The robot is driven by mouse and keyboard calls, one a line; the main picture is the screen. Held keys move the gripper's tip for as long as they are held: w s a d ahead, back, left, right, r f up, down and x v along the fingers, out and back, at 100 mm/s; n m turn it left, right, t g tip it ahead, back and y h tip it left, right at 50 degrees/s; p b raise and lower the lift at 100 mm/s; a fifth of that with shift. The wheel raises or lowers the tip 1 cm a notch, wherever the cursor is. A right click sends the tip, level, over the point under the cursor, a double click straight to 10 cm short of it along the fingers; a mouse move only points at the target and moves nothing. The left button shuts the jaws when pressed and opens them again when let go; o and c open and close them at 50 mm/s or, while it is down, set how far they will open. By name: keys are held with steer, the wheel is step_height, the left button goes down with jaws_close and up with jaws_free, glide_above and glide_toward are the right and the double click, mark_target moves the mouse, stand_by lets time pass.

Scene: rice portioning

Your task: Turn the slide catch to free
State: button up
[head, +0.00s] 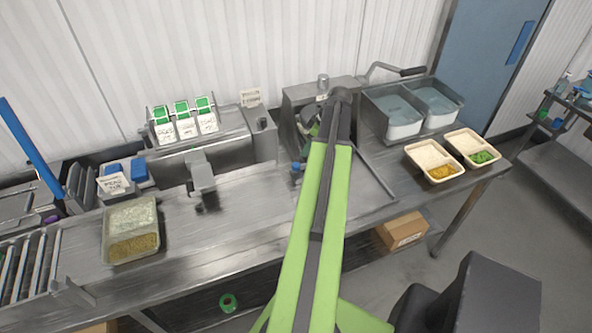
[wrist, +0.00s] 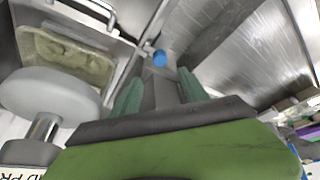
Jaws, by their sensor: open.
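A small blue knob (head: 296,168), which looks like the slide catch, sits low at the front of the steel machine (head: 300,95) at the back centre. In the wrist view the blue knob (wrist: 160,57) shows just beyond my fingertips. My gripper (wrist: 160,82) is open, with its two green fingers apart and nothing seen between them. In the head view my arm reaches up to the machine and hides most of the gripper. I cannot tell whether the fingers touch the knob, or which way the catch is turned.
A large grey round knob (wrist: 45,95) is close at left in the wrist view. A rice-like bin (head: 132,240) stands on the left bench. Two water basins (head: 400,128) and two portion trays (head: 435,175) are at right.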

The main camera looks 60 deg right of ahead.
mark_target(296, 164)
steer(key=b+x, duration=0.9)
steer(key=x, duration=0.3)
steer(key=shift+r, duration=0.2)
jaws_close()
